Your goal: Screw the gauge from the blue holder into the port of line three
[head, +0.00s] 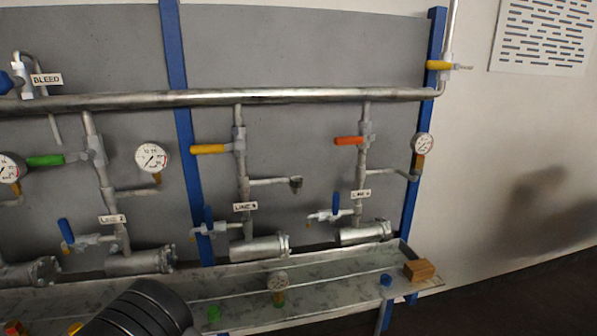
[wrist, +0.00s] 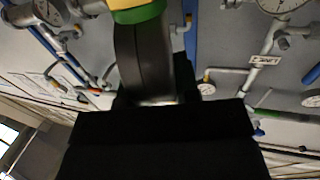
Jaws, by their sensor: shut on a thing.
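My gripper (wrist: 140,25) is shut at the top of the wrist view on a thing with a green band and a yellow part (wrist: 132,5). The top edge cuts this thing off, and I cannot tell whether it is a gauge. The gripper does not clearly show in the head view. In the head view, a gauge with a brass stem (head: 277,281) stands upright on the tray. A small blue holder (head: 386,280) farther right has no gauge visible on it. The line three port (head: 296,184) is a dark end on a side pipe, with no gauge on it.
The long grey tray (head: 330,290) also bears a green block (head: 213,313) and a brown block (head: 420,270). Line three has a yellow handle (head: 208,149) above its port and a blue handle (head: 208,219) below left. Line four's gauge (head: 423,145) is to the right.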

